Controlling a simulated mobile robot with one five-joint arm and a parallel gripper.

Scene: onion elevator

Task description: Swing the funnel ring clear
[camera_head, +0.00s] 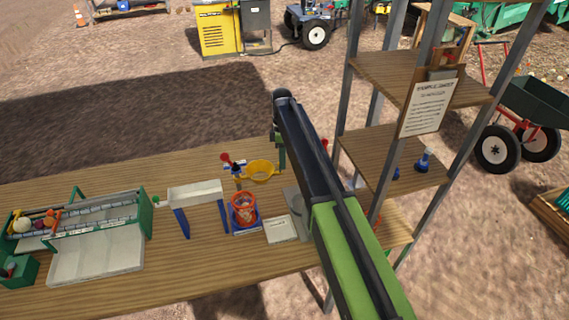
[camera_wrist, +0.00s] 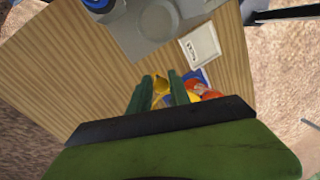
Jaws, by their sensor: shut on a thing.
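The yellow funnel ring (camera_head: 261,178) shows in the head view above the wooden table, behind and right of an orange-red basket (camera_head: 243,208) on a blue base. The ring is to the side of the basket, not over it in the picture. My gripper (camera_head: 281,158) is at the ring's right side, its fingers partly hidden by my arm. In the wrist view, my two green fingers (camera_wrist: 162,84) are shut on the yellow ring (camera_wrist: 160,86). Part of the basket (camera_wrist: 209,93) shows right of the fingers. The exact grip point is hard to make out.
A red knob (camera_head: 225,157) stands left of the ring. A white-topped stand (camera_head: 195,193) and a green-sided tray (camera_head: 100,255) are farther left. A white card (camera_head: 281,229) lies near the basket. A wooden shelf rack (camera_head: 385,150) stands close on the right.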

